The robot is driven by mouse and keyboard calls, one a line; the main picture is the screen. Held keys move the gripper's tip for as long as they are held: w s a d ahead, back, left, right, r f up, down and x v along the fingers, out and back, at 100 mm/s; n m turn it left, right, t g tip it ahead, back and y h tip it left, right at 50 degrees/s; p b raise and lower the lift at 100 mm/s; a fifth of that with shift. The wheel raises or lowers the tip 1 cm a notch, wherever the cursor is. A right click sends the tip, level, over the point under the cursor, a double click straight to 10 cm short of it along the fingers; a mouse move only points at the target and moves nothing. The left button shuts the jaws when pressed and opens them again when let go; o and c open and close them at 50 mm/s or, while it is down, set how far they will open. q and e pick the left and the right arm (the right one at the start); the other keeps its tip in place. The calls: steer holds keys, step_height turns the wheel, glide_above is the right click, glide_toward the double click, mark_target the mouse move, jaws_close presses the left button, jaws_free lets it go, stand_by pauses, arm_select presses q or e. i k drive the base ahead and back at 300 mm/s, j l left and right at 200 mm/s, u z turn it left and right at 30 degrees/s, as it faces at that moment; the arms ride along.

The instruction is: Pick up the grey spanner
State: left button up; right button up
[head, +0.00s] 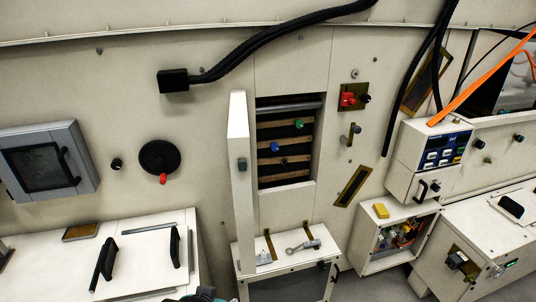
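A grey spanner (303,247) lies on the white top of a low cabinet (285,262) just right of the picture's middle, near the bottom. Its ring-like end points right and it looks free of other things. Neither of my grippers can be made out in the head view. A small dark shape (200,296) is cut off by the bottom edge, and I cannot tell what it is.
A tall white door panel (241,180) stands open left of a shelf recess (287,145), just behind the low cabinet. A white bench (150,262) with black handles is at left.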

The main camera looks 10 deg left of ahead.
mark_target(317, 241)
steer(key=k+j, duration=0.1)
steer(key=j, duration=0.3)
steer(key=k+j+z, duration=0.15)
steer(key=j, duration=0.3)
steer(key=k+j, duration=0.15)
steer(key=j, duration=0.25)
steer(key=i+l, duration=0.3)
steer(key=i, duration=0.15)
steer(key=i+l+u, duration=0.3)
steer(key=l, duration=0.45)
steer(key=i+l+u, duration=0.1)
steer(key=l+u, duration=0.25)
steer(key=l, duration=0.4)
steer(key=l+u, duration=0.3)
steer(key=l, duration=0.5)
